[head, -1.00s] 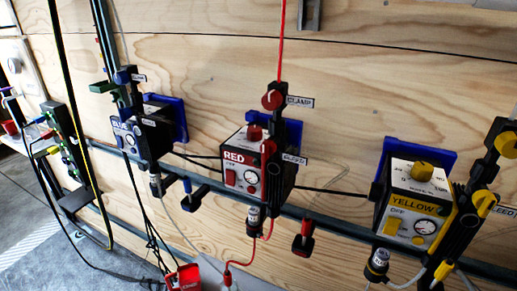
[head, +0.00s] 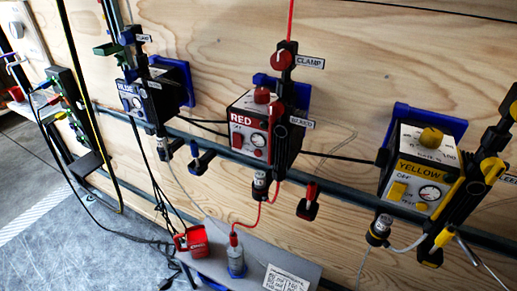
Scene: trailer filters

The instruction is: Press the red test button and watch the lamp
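The red unit (head: 243,118), a box labelled RED, is mounted on the wooden wall in the middle of the head view. Its front has a red rocker switch (head: 237,140), a round white gauge and a small red button (head: 258,153); a red knob (head: 262,95) sits on top. A small red box (head: 190,239) with dark cables stands on the grey shelf lower down; its top details are too small to read. I cannot tell which red control is the test button, nor pick out a lamp. Neither gripper is in view.
A blue unit (head: 132,102) hangs to the left and a yellow unit (head: 417,172) to the right. A dark horizontal rail (head: 340,187) runs below them. Cables hang at left; grey floor shows lower left.

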